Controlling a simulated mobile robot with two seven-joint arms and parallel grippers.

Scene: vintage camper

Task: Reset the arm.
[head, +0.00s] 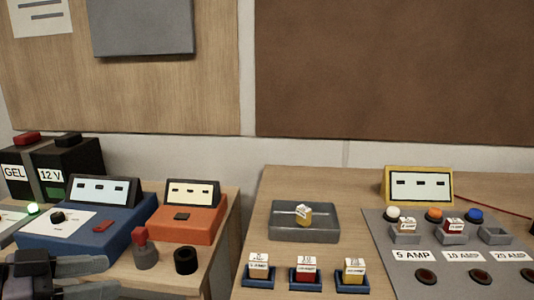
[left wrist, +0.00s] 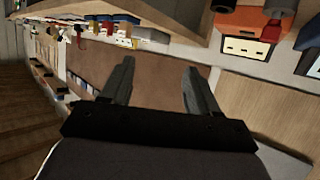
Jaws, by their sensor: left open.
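My left gripper (head: 100,276) comes in at the bottom left of the head view, in front of the blue box. Its fingers are apart with nothing between them. In the left wrist view the gripper (left wrist: 158,75) shows two dark fingers spread wide and empty, with the brown panel and wall behind them. The view there is turned over, with the benches along the top. My right gripper does not show in either view.
A blue box (head: 85,240) and an orange box (head: 187,222) stand on the left bench near a red-capped post (head: 144,250). A grey tray (head: 285,232) holds a yellow fuse (head: 304,217). Fuses in holders sit in front. A grey panel (head: 385,240) stands right. A gap separates the benches.

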